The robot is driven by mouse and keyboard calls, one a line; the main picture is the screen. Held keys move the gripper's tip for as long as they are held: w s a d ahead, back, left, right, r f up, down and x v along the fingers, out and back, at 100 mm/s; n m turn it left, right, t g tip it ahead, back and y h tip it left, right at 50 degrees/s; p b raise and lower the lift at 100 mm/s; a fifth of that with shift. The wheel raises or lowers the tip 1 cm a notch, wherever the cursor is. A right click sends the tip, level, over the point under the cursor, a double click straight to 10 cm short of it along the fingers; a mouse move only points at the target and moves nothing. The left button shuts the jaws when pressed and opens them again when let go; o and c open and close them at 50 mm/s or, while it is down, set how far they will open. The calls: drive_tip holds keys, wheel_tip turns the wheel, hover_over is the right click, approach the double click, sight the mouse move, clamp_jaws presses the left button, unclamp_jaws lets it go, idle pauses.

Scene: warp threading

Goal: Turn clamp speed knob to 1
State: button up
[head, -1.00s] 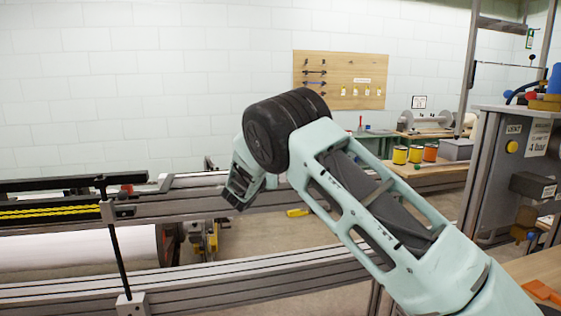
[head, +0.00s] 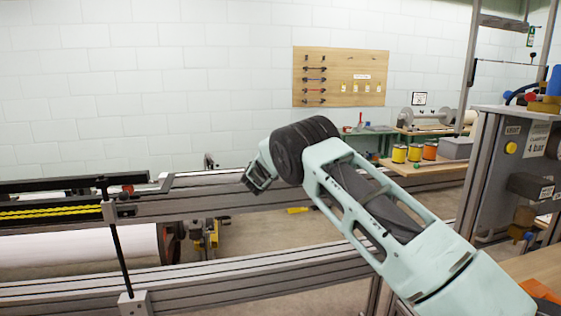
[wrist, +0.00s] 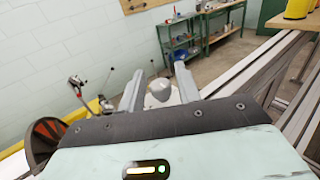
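I cannot make out a clamp speed knob in either view. A grey control box (head: 500,180) stands at the right of the head view, with a yellow round button (head: 510,148) and a "4 bar" label. My gripper (head: 252,185) hangs over the machine rails, well left of the box. In the wrist view its two grey fingers (wrist: 159,90) stand apart, so it is open. A pale rounded shape (wrist: 160,89) shows between them; I cannot tell what it is or whether it is touched.
Long metal rails (head: 230,275) cross the front. A wooden pegboard (head: 340,77) hangs on the back wall. Yellow and orange spools (head: 414,152) stand on a bench. A green shelf (wrist: 180,45) shows in the wrist view.

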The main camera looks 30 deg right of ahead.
clamp_jaws()
drive_tip(key=shift+f+n+t+y+b, duration=0.2)
drive_tip(key=shift+n+t+y+b, duration=0.1)
drive_tip(key=shift+b, duration=0.9)
